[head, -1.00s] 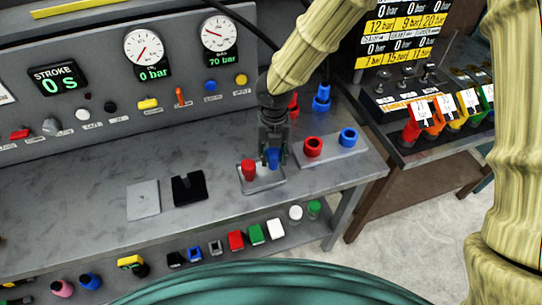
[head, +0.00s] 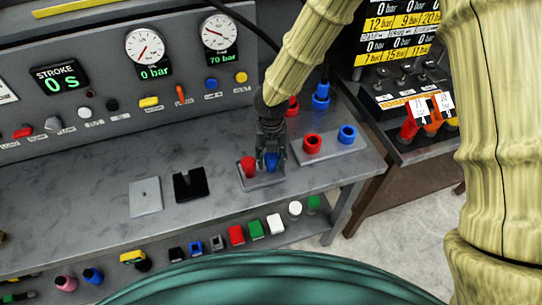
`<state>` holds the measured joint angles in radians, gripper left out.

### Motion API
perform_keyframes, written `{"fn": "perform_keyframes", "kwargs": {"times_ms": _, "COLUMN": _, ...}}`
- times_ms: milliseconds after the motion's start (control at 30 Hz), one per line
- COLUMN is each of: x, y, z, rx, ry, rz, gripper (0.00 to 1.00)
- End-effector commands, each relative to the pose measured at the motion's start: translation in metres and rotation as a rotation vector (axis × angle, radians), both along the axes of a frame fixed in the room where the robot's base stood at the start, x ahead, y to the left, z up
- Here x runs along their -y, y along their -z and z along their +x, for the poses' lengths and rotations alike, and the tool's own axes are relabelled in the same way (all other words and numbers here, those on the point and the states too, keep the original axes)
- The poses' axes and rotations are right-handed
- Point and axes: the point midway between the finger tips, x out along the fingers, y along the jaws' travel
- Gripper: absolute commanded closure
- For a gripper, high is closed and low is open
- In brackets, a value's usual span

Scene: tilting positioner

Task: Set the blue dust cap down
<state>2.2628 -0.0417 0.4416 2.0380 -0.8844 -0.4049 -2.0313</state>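The blue dust cap (head: 271,162) is between the fingers of my gripper (head: 271,165), at the right part of a small grey plate (head: 264,182) on the bench. My gripper points down, with a dark finger on each side of the cap. Whether the fingers press on the cap or stand slightly apart from it is too small to tell. The cap's underside is hidden, so I cannot tell if it touches the plate. A red cap (head: 248,167) stands on the same plate, just left of my gripper.
A grey block with a red ring (head: 312,142) and a blue ring (head: 347,134) is close on the right. Red and blue connectors (head: 321,95) are behind. A flat grey plate (head: 145,197) and a black holder (head: 190,184) lie left. The bench front-left is clear.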

Motion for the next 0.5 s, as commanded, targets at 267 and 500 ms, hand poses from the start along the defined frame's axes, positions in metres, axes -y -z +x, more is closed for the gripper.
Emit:
{"fn": "perform_keyframes", "kwargs": {"times_ms": 267, "x": 0.0, "y": -0.001, "z": 0.0, "rx": 0.0, "ry": 0.0, "rz": 0.0, "gripper": 0.54}}
{"fn": "perform_keyframes", "kwargs": {"times_ms": 500, "x": 0.0, "y": -0.021, "z": 0.001, "rx": 0.002, "ry": 0.002, "rz": 0.002, "gripper": 0.54}}
